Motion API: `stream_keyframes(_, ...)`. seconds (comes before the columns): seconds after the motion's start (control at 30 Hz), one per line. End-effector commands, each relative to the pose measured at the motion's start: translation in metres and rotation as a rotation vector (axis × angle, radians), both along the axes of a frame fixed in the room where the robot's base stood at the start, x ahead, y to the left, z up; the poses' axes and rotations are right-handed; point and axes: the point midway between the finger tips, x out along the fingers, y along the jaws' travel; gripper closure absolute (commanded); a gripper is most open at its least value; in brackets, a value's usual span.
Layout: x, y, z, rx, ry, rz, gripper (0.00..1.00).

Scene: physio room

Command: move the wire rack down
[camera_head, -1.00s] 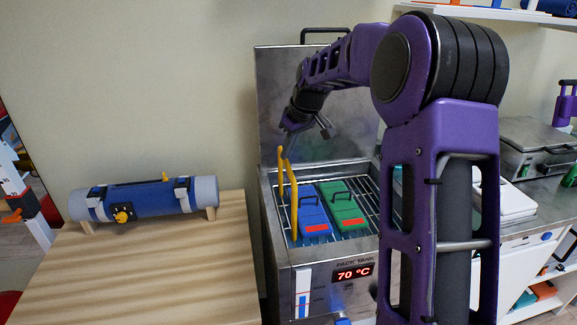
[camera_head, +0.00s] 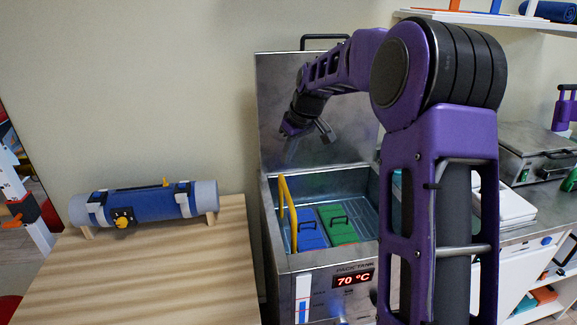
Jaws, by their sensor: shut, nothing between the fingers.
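The wire rack, with its yellow handle (camera_head: 289,213) at the left, sits low inside the steel pack tank (camera_head: 330,266). A blue pack (camera_head: 311,232) and a green pack (camera_head: 339,226) lie side by side on it, down in the tank. The rack's wires are hard to make out now. My gripper (camera_head: 288,131) is shut and empty, above the rear of the tank in front of the raised lid (camera_head: 290,85), apart from the handle. My arm hides the tank's right side.
A wooden table (camera_head: 150,265) on the left bears a blue roll (camera_head: 150,204) with grey ends. At the right, a counter holds a metal appliance (camera_head: 537,150) and white trays (camera_head: 515,208). A shelf (camera_head: 480,17) is at the upper right.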

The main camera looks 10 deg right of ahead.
Motion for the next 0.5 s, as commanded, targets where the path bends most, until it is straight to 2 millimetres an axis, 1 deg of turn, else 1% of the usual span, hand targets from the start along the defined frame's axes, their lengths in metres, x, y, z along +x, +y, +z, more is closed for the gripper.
stream_keyframes(0.03,0.0,0.0,0.01,0.001,-0.001,0.0,1.0)
stream_keyframes(0.5,0.0,0.0,0.055,0.0,-0.001,0.0,1.0)
